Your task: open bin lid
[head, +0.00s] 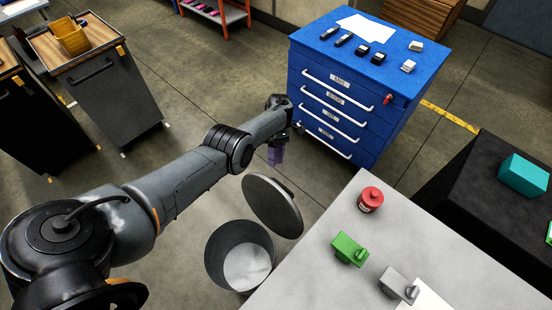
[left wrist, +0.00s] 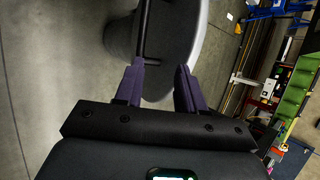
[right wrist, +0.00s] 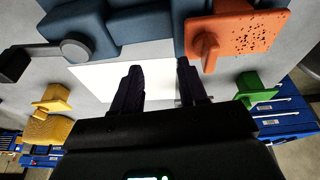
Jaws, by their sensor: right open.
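The bin (head: 240,276) is a round dark container with a pale inside, on the floor beside the grey table. Its lid (head: 272,207) is a dark disc that stands tilted up and open at the bin's far side. My left gripper (head: 276,155) is just beyond the lid, with its purple fingers pointing down. In the left wrist view my left gripper (left wrist: 158,82) has its fingers apart. A dark bar (left wrist: 144,30) on the lid (left wrist: 175,35) runs down to the left finger; I cannot tell whether they touch. My right gripper (right wrist: 155,85) is open and empty above white paper (right wrist: 95,80).
A blue drawer cabinet (head: 350,90) stands behind my left gripper. The right wrist view shows orange (right wrist: 250,35) and yellow (right wrist: 45,125) blocks.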

